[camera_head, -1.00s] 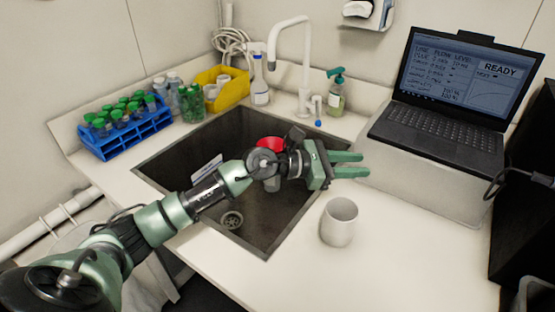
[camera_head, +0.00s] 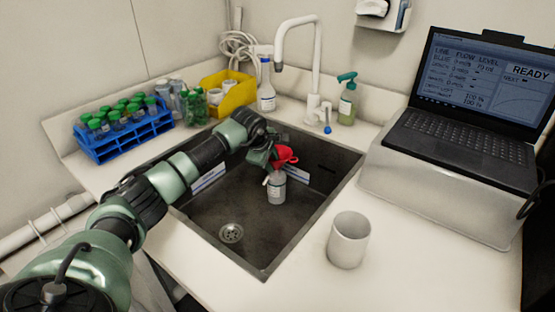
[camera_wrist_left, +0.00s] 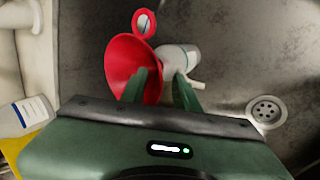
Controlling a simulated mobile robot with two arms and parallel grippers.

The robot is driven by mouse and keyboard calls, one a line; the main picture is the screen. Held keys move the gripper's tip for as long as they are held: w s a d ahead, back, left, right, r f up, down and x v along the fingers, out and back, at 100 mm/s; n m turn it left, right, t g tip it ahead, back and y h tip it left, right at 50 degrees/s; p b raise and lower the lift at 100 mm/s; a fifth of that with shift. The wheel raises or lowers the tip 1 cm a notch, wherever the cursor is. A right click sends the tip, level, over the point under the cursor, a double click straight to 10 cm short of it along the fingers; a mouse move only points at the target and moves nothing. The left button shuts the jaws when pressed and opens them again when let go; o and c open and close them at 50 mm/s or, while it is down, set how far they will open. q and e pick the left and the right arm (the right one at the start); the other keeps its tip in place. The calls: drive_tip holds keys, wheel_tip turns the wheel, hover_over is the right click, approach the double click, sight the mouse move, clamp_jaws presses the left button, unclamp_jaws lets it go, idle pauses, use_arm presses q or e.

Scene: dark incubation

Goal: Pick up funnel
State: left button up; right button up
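The red funnel (camera_head: 286,155) is above a small white bottle (camera_head: 277,190) in the sink, tilted, with its ring handle showing. Whether it rests on the bottle I cannot tell. In the left wrist view, the funnel (camera_wrist_left: 122,66) shows its wide mouth, with the bottle (camera_wrist_left: 181,60) just right of it. My left gripper (camera_head: 270,157) is at the funnel, pointing down into the sink. In the wrist view its fingers (camera_wrist_left: 162,92) are apart, one overlapping the funnel's cone and the other in front of the bottle. Contact is unclear. My right gripper is not in view.
The sink (camera_head: 262,250) has steep walls and a drain (camera_head: 231,233). A faucet (camera_head: 316,70) stands behind it. A white mug (camera_head: 349,240) and a laptop (camera_head: 455,140) are on the right. A blue tube rack (camera_head: 125,140) and yellow bin (camera_head: 238,97) stand at the back left.

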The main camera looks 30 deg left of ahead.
use_arm(q)
drive_tip(key=shift+w+f, duration=0.4)
drive_tip(key=shift+f, duration=0.2)
clamp_jaws()
